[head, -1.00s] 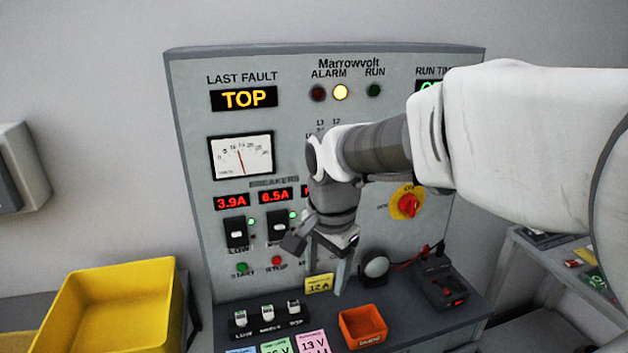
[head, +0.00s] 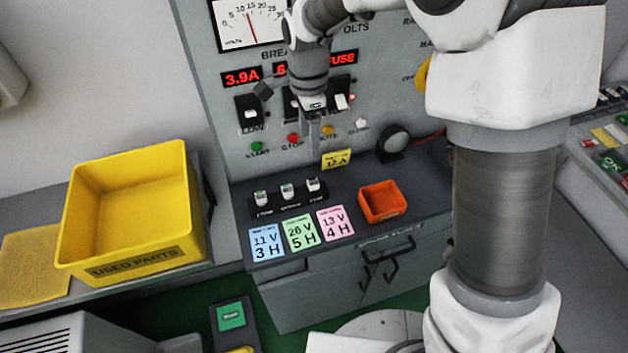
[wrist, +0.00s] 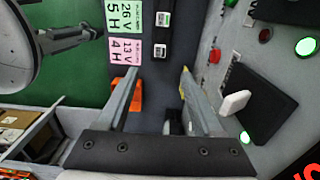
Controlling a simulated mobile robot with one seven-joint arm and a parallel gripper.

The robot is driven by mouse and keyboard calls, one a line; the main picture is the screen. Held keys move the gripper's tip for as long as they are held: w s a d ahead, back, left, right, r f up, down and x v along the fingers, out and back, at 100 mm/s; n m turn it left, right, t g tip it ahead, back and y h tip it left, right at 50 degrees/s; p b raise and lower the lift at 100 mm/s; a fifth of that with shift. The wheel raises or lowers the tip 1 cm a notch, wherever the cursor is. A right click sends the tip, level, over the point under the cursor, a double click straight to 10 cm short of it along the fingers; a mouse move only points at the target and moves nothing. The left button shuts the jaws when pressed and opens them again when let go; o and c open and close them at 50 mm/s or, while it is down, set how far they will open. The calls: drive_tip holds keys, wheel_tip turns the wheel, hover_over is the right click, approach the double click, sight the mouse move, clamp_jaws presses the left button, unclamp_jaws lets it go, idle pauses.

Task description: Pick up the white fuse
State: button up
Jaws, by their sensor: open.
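Three small white-bodied fuses stand upright in a row in a black holder (head: 290,203) on the panel's ledge: the left fuse (head: 261,198), middle fuse (head: 287,191) and right fuse (head: 313,185). I cannot tell from colour alone which one is the white fuse. In the wrist view two show in the holder, one at the top (wrist: 163,19) and one lower (wrist: 160,50). My gripper (head: 314,143) points down above and behind the right fuse, in front of the panel buttons. In the wrist view my gripper (wrist: 157,76) is open, with nothing between the fingers.
An orange bin (head: 382,214) sits on the ledge right of the holder. Coloured cards (head: 299,234) lie in front. A yellow used-parts bin (head: 187,215) stands left. The switch panel rises close beside my gripper.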

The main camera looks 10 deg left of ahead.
hover_over(313, 181)
drive_tip(key=f, duration=0.9)
drive_tip(key=shift+s+a+f, duration=0.15)
drive_tip(key=shift+s+a, duration=0.1)
drive_tip(key=shift+a, duration=0.05)
drive_tip(key=shift+w+d+f+p, duration=0.15)
drive_tip(key=shift+f+p, duration=0.1)
drive_tip(key=shift+f, duration=1.15)
drive_tip(key=shift+w+d+f+p, duration=0.15)
drive_tip(key=shift+f+p, duration=0.1)
drive_tip(key=shift+f, duration=1.1)
drive_tip(key=shift+s, duration=0.1)
clamp_jaws()
